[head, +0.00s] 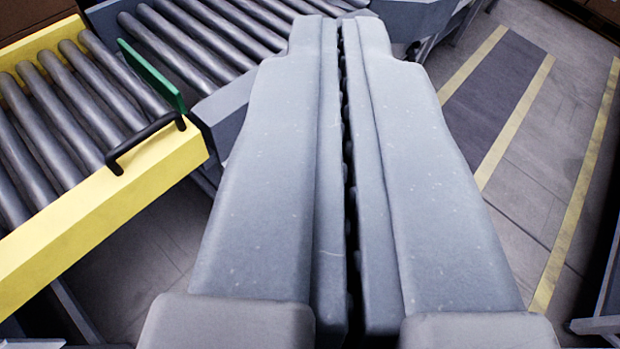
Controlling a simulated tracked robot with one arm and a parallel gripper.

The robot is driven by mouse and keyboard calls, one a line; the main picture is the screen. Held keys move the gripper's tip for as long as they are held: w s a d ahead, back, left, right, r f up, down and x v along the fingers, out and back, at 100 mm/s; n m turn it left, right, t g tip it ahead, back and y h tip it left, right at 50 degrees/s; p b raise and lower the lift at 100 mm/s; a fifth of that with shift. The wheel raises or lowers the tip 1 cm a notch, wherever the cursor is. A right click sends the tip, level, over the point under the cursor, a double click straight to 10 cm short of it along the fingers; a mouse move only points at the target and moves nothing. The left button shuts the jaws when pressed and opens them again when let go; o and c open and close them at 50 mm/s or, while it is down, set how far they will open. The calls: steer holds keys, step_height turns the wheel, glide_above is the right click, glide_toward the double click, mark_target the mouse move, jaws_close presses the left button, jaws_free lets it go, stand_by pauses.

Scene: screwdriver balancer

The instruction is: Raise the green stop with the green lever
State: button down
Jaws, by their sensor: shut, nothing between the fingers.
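My gripper (339,25) fills the middle of the head view, its two long grey fingers shut with nothing between them. The green stop (150,75) is a thin green plate at the left, standing up across the end of the yellow-framed roller conveyor. A black handle (143,145) sits on the yellow side rail (90,213) close to the stop. My gripper is to the right of both and touches neither. I see no green lever; my fingers hide part of the scene behind them.
The yellow-framed conveyor has grey rollers (62,120). A grey-framed roller conveyor (190,40) runs behind it and passes behind my fingertips. Brown boxes (30,14) show at the top left. Open floor with yellow-edged dark markings (497,105) lies at the right.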

steer(key=w+a+f+n+p, duration=0.2)
steer(key=w+f+n, duration=0.2)
steer(key=w+f, duration=0.75)
steer(key=w+a+f+n+p, duration=0.2)
steer(key=w+f+n+p, duration=0.15)
steer(key=w+f, duration=0.75)
steer(key=w+a+f+n+p, duration=0.1)
steer(key=w+f+n, duration=0.15)
steer(key=f, duration=0.65)
steer(key=w+f+n+p, duration=0.1)
steer(key=w+f+n, duration=0.15)
steer(key=f, duration=0.65)
steer(key=s+d+f+n+h+p, duration=0.1)
steer(key=s+f+n+p, duration=0.1)
steer(key=f, duration=1)
steer(key=s+d+f+n+h+p, duration=0.1)
steer(key=s+f+n, duration=0.3)
steer(key=f, duration=0.7)
steer(key=shift+s+d+f+n+g+h+p, duration=0.3)
steer(key=shift+s+f+n+h+p, duration=0.1)
steer(key=shift+n+h+p, duration=0.2)
steer(key=shift+w, duration=0.1)
steer(key=b+x, duration=0.2)
steer(key=x, duration=0.7)
steer(key=shift+w+b, duration=0.35)
steer(key=shift+b, duration=0.05)
steer(key=shift+f, duration=0.15)
